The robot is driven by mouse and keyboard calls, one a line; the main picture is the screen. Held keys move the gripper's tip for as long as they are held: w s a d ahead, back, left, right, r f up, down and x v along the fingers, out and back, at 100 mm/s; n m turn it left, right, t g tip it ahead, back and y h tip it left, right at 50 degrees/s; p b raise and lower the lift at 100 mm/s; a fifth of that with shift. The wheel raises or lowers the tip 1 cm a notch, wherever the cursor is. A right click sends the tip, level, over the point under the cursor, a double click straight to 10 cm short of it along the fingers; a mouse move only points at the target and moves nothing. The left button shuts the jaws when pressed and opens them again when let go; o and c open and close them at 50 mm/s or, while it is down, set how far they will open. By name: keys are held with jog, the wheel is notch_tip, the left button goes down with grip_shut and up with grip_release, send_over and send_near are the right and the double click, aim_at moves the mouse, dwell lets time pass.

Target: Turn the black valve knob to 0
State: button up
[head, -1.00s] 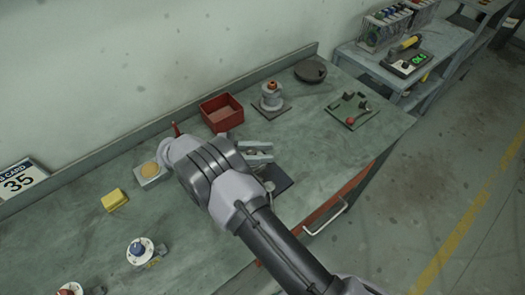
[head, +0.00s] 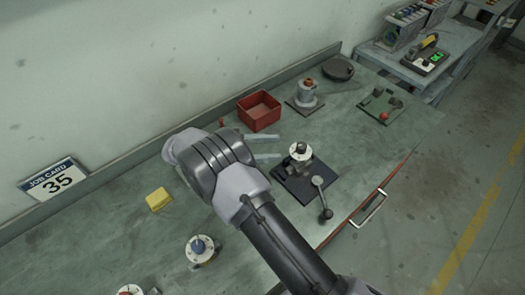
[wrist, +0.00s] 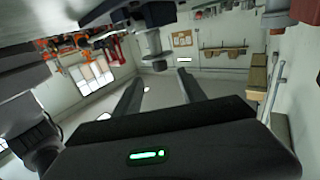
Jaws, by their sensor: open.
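The black valve knob (head: 299,149) sits on top of a pale flanged valve, on a dark base plate (head: 284,184) on the bench. A crank-like lever (head: 321,184) with a dark round end stands at the plate's right side. My gripper (head: 280,147) is open and empty, its two grey fingers reaching right towards the valve, with the tips just left of the knob and apart from it. The wrist view looks upside down; the open fingers (wrist: 160,84) show there, and a grey fitting hangs beyond them. The knob's markings are too small to read.
A red bin (head: 259,111) and an orange-topped fitting (head: 308,88) stand behind. A green board (head: 382,106) with a red knob lies right. A job card (head: 52,180) reads 35.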

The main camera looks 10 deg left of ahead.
jog(key=shift+a, duration=0.2)
